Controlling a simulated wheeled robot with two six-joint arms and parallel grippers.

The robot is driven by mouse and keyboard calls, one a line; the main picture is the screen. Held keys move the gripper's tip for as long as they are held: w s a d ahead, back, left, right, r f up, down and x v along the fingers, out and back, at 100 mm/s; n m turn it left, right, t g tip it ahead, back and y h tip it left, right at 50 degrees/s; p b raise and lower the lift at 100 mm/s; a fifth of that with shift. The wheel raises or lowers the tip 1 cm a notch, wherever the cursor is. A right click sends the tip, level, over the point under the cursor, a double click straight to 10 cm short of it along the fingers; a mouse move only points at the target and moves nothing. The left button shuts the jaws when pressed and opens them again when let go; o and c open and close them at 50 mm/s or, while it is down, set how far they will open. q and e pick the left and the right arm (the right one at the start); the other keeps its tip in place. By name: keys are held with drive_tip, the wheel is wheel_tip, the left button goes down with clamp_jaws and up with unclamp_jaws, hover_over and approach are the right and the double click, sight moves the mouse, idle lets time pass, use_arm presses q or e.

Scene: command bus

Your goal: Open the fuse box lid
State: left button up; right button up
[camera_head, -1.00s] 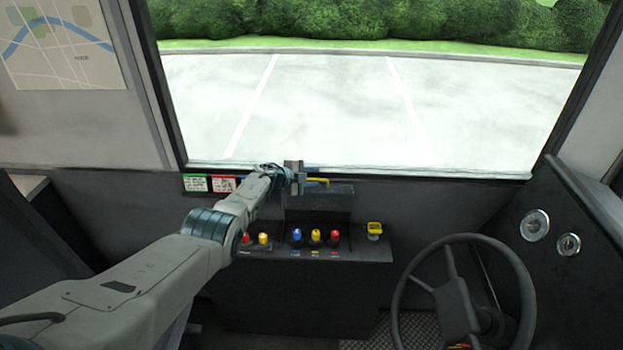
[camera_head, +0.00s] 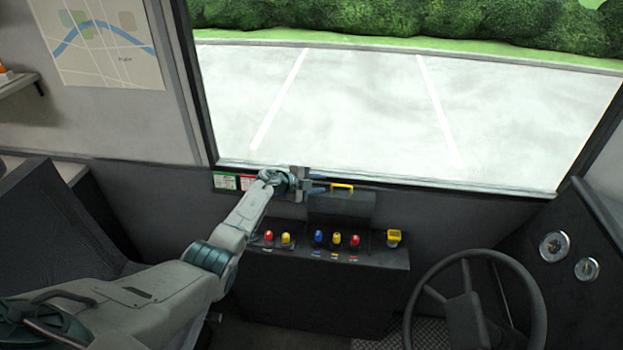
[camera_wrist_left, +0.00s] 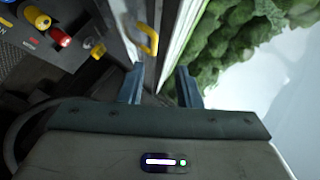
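The fuse box lid (camera_head: 340,207) is a dark panel at the back of the console, with a yellow handle (camera_head: 342,186) at its upper edge. It appears to stand raised, but its exact angle is hard to tell. My left gripper (camera_head: 318,187) is just left of the handle, apart from it. In the left wrist view the yellow handle (camera_wrist_left: 148,38) lies beyond the fingertips, and the left gripper (camera_wrist_left: 161,75) is open with nothing between its fingers. My right gripper is not in view.
The console (camera_head: 330,275) carries red, yellow and blue knobs (camera_head: 337,240) in front of the lid, and a yellow switch (camera_head: 394,238) at right. The steering wheel (camera_head: 475,300) is at lower right. The windshield sill (camera_head: 430,182) runs behind the console.

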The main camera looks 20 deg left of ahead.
use_arm(q)
drive_tip(key=shift+v, duration=1.4)
